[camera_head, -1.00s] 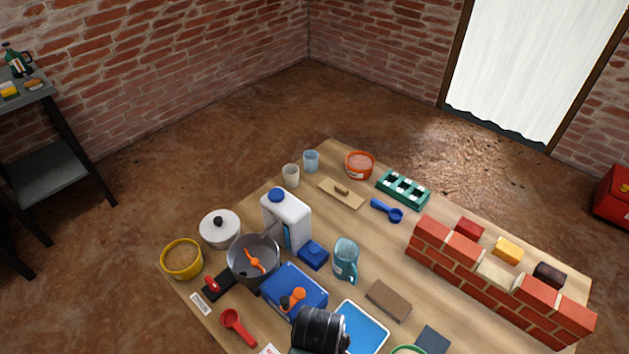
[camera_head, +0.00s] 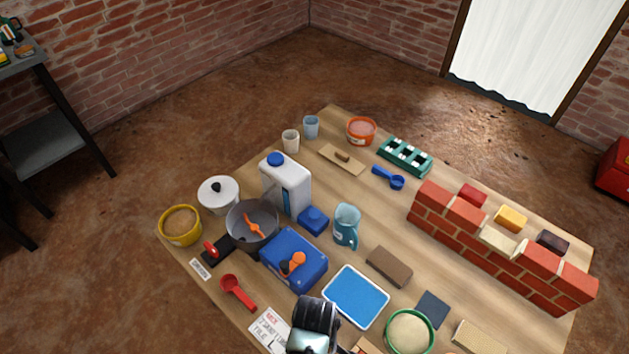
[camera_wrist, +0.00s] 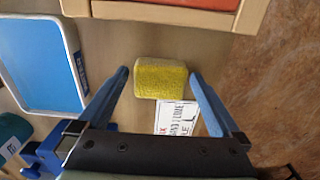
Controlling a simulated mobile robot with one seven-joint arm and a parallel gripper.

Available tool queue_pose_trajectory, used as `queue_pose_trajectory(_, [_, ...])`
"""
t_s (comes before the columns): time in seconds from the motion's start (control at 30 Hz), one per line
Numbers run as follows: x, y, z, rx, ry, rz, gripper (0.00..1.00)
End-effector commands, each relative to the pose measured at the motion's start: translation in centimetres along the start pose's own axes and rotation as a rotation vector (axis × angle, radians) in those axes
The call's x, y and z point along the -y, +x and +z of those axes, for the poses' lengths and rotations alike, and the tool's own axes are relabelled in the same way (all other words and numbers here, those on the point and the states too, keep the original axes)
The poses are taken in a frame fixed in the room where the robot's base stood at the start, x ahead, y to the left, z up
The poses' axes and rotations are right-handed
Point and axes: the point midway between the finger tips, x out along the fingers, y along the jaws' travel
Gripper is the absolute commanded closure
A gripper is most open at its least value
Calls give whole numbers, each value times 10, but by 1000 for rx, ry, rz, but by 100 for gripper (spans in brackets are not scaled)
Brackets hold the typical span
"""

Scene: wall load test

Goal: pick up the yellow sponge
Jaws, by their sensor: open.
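The yellow sponge (camera_wrist: 160,78), a small rough block with a paler top side, lies on the wooden table in the wrist view. My gripper (camera_wrist: 159,72) is open, with one blue finger on each side of the sponge and a visible gap at both sides. Nothing is held. In the head view my dark wrist (camera_head: 315,318) is at the bottom centre, and its fingers and the sponge cannot be made out there. A printed white card (camera_wrist: 176,118) lies right by the sponge, partly behind the right finger.
A blue tray (camera_wrist: 42,62) lies left of the fingers, and a wood-edged red item (camera_wrist: 190,10) is above the sponge. A blue box (camera_head: 293,260), a grey pan (camera_head: 252,226) and a white jug (camera_head: 286,187) crowd the table's left. A brick wall piece (camera_head: 500,245) stands right.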

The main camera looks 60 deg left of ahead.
Motion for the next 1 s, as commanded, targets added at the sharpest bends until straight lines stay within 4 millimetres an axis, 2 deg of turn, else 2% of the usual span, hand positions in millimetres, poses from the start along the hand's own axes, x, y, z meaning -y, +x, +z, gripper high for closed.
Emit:
queue_pose_trajectory(0.07, [0, -1, 0, 0, 0, 0, 0])
queue_pose_trajectory(0.1, [0, -1, 0, 0, 0, 0, 4])
queue_pose_trajectory(0.5, [0, -1, 0, 0, 0, 0, 76])
queue_pose_trajectory(0.53, [0, -1, 0, 0, 0, 0, 79])
queue_pose_trajectory(0.77, [0, -3, 0, 0, 0, 1, 79])
queue_pose_trajectory(0.87, [-1, -13, 0, -1, 1, 2, 79])
queue_pose_trajectory(1.0, [-1, -41, 0, -1, 2, 3, 79])
